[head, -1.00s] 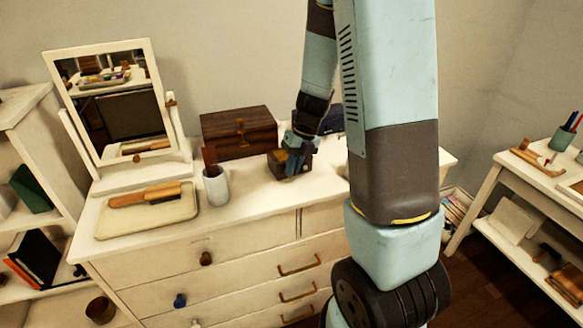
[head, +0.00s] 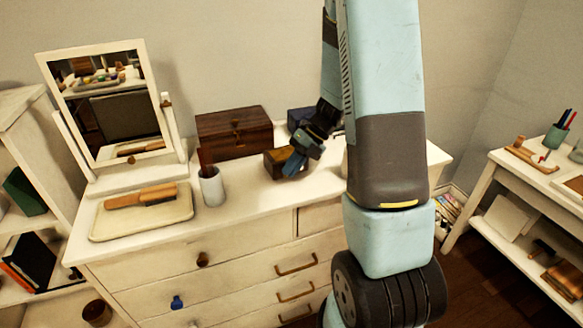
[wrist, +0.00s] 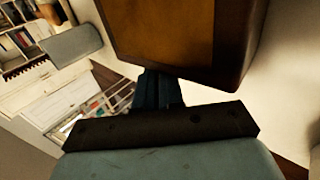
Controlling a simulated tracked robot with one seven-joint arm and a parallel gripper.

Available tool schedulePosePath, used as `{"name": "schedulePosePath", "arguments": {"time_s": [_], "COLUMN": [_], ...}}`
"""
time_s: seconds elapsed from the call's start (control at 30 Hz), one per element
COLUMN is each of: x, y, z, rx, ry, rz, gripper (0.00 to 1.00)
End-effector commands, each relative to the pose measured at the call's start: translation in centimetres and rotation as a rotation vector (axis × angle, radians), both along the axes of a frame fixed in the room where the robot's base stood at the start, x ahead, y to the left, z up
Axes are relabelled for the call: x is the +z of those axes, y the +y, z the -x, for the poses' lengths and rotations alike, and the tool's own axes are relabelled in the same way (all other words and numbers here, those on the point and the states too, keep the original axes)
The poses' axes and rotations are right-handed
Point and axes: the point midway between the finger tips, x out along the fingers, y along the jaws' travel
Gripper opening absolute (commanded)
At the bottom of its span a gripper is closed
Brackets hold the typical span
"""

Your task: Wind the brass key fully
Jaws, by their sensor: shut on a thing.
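A small brown wooden box with a yellowish panel (head: 273,160) sits on the white dresser top, in front of a larger dark chest. It fills the top of the wrist view (wrist: 165,30). My gripper (head: 292,167) is at the box's right side in the head view. In the wrist view its dark fingers (wrist: 158,88) are close together and reach to the box's lower edge. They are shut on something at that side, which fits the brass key. The key itself is hidden by the fingers and box, so its turn cannot be seen.
A white cup with a brown item (head: 211,187), a tray with a brush (head: 165,222) and a tilting mirror (head: 110,105) stand to the left. The dark wooden chest (head: 233,135) and a dark blue box (head: 300,117) are behind.

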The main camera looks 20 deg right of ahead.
Motion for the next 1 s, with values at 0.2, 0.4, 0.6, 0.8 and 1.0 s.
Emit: {"name": "schedulePosePath", "arguments": {"time_s": [0.2,0.4,0.6,0.8,1.0], "x": [-0.1,-0.1,0.0,0.1,1.8], "y": [0.0,0.0,0.0,-0.2,-1.6], "z": [0.0,0.0,0.0,0.0,-0.2], "rx": [-0.001,-0.001,0.000,-0.001,-0.002], "ry": [0.002,0.002,0.001,0.000,-0.003], "rz": [0.001,0.002,0.002,0.002,0.003], "gripper": [0.00,0.24,0.32,0.32,0.32]}}
